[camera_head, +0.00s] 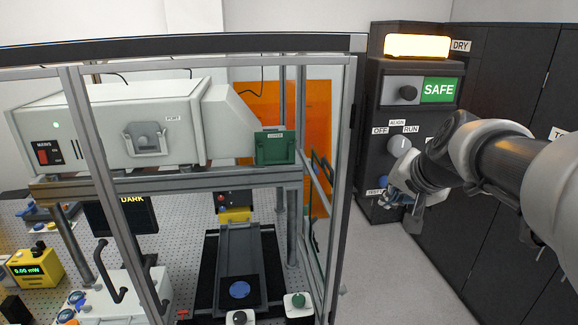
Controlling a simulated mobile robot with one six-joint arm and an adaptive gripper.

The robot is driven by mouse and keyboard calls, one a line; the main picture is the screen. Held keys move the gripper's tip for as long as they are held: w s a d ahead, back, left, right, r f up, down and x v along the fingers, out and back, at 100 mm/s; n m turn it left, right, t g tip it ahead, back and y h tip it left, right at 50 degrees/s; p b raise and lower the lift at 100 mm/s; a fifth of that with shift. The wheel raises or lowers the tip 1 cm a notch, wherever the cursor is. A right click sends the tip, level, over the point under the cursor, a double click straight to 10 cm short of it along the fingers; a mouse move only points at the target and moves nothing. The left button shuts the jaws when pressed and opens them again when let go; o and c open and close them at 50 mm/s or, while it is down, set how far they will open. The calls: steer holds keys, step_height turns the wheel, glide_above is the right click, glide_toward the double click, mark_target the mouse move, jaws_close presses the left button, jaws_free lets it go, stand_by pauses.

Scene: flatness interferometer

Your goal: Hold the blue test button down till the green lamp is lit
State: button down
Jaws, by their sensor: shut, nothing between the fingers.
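A blue button (383,181) shows partly beside my gripper on the lower front of the dark control cabinet, above a small label that seems to read TEST. My gripper (389,197) is shut and empty, with its fingers at or just in front of that button. I cannot tell whether it touches or presses it. The wide lamp (417,46) on top of the cabinet glows amber beside a DRY label. A green SAFE sign (439,90) shows below it. I cannot make out a separate green lamp on this cabinet.
A rotary knob (399,146) labelled OFF, ALIGN and RUN sits just above my gripper. A metal-framed enclosure (352,110) with the white instrument (105,130) stands to the left. Dark cabinets (515,80) line the right. Grey floor (385,270) is clear between.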

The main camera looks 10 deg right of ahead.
steer(key=shift+w, duration=0.15)
steer(key=shift+w, duration=0.3)
steer(key=shift+w, duration=0.35)
stand_by(0.6)
stand_by(2.5)
steer(key=shift+s+b, duration=0.35)
steer(key=shift+s, duration=0.5)
